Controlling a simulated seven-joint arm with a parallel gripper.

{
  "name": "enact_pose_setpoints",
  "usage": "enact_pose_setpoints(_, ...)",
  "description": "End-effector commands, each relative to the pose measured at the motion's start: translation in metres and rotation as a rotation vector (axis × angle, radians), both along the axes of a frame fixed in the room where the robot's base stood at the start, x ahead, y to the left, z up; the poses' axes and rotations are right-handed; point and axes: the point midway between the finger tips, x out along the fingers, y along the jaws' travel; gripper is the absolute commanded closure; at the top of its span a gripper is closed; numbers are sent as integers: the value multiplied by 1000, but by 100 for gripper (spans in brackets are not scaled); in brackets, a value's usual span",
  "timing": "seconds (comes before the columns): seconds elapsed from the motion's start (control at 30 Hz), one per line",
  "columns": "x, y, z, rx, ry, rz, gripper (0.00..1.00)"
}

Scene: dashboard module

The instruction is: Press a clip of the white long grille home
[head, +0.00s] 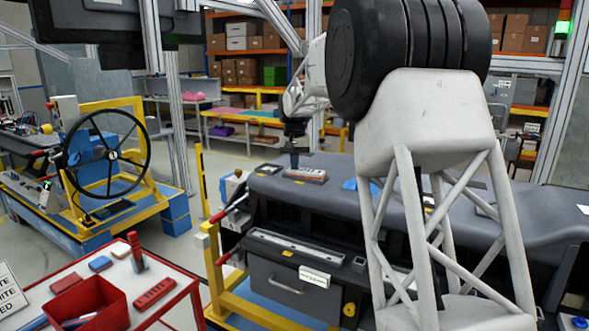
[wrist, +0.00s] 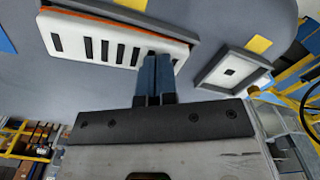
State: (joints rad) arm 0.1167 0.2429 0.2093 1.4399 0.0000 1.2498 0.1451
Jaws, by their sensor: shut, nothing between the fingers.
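In the wrist view the white long grille (wrist: 115,42), with a row of dark slots, lies in a grey frame on the dashboard. An orange strip shows along its far long edge, and that edge looks raised. My gripper (wrist: 158,62) is shut and empty. Its blue fingertips are over the grille's right end in the wrist view; whether they touch it I cannot tell. In the head view my gripper (head: 294,164) points down at the dashboard, by a small reddish slotted piece (head: 307,175) at the same spot.
A square frame (wrist: 232,72) with a white panel is to the right of the grille, with yellow tags (wrist: 259,44) nearby. In the head view the grey dashboard (head: 345,180) is partly hidden by my arm. A red-edged table (head: 65,268) with a red bin (head: 92,305) stands front left.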

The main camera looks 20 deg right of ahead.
Motion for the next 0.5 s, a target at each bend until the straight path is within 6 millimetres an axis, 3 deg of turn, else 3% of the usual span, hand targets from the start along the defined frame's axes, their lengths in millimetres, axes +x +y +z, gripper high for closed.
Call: enact_pose_setpoints(0.5,0,0,8,0,0,0,100)
